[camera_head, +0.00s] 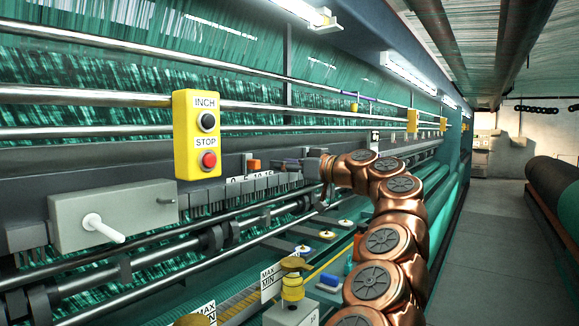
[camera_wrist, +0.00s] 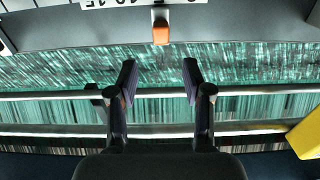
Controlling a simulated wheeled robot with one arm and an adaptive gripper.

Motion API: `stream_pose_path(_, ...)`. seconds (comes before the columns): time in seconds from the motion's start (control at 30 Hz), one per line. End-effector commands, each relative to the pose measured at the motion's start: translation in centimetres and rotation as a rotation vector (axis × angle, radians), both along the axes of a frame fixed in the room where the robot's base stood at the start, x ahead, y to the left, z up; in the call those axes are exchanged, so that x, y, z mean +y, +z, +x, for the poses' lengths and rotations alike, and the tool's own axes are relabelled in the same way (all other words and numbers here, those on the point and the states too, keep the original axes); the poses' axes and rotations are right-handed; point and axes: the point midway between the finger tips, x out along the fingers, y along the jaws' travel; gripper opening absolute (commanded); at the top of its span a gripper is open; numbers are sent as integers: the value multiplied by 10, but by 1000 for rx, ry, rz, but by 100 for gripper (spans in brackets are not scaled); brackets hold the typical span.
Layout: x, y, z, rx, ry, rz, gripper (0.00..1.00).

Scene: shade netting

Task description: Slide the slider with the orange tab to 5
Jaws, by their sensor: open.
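The slider's orange tab (camera_head: 254,165) shows just above a white number scale (camera_head: 250,179) on the grey machine rail. In the wrist view the orange tab (camera_wrist: 160,32) hangs from a pale holder in front of the scale (camera_wrist: 110,3), which is upside down and cut off by the top edge. I cannot read exactly which mark the tab is at. My gripper (camera_wrist: 159,72) is open and empty, its two dark fingers apart, with the tab beyond and roughly centred between the fingertips, not touched. In the head view my gripper (camera_head: 292,165) is right of the tab.
A yellow INCH/STOP box (camera_head: 197,134) hangs left of the scale; its edge also shows in the wrist view (camera_wrist: 306,135). A grey box with a white lever (camera_head: 100,225) is further left. Metal rails run along the green netting. Yellow-topped MAX/MIN posts (camera_head: 292,285) stand below.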

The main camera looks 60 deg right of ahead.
Motion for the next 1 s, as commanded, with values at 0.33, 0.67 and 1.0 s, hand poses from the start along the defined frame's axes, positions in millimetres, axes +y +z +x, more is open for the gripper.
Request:
stream_pose_path(0.33,0,0,-14,0,-1,-1,50)
stream_pose_path(0.67,0,0,-14,0,-1,-1,50)
stream_pose_path(1.0,0,0,-15,0,-2,-1,50)
